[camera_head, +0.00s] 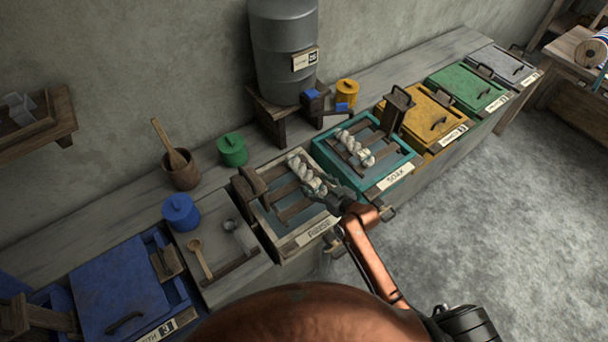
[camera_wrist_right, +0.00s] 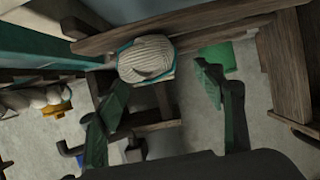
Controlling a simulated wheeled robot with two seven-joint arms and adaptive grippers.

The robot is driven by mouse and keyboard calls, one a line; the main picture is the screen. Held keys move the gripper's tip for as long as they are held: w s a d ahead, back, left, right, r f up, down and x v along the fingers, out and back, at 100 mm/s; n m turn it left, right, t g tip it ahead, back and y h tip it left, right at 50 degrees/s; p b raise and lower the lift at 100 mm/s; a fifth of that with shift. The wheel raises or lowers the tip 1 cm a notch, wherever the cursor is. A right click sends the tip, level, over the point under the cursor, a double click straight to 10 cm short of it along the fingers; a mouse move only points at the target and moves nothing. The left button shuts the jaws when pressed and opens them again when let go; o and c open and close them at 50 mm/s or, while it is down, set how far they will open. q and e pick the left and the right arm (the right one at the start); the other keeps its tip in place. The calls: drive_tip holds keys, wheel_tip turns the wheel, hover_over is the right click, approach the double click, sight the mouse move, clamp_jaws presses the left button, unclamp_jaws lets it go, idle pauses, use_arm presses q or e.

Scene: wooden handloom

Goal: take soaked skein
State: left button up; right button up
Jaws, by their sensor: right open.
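Two pale twisted skeins show in the head view. One skein (camera_head: 303,170) lies across dark wooden bars in the grey-white tray (camera_head: 311,234), whose label seems to read RINSE. The other skein (camera_head: 354,149) lies across bars in the teal tray (camera_head: 391,178) labelled SOAK. My right gripper (camera_head: 330,190) is open, close to the near end of the skein in the grey-white tray. In the right wrist view, a banded skein end (camera_wrist_right: 147,58) shows beyond and between the open fingers (camera_wrist_right: 160,95); I cannot tell whether they touch it. My left gripper is not in view.
A yellow vat (camera_head: 418,120) and green vat (camera_head: 467,88) stand right of the teal tray. A blue vat (camera_head: 118,288) stands lower left. A grey barrel (camera_head: 283,50), green jar (camera_head: 232,149) and blue jar (camera_head: 181,212) stand behind or left. Open floor lies right.

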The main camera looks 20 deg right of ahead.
sight(306, 174)
drive_tip(key=x, duration=0.3)
drive_tip(key=b+x, duration=0.1)
drive_tip(key=x, duration=0.3)
drive_tip(key=shift+w+d+r, duration=0.1)
drive_tip(key=shift+w+r, duration=0.05)
drive_tip(key=shift+w, duration=0.25)
drive_tip(key=shift+c, duration=0.3)
drive_tip(key=c, duration=1.3)
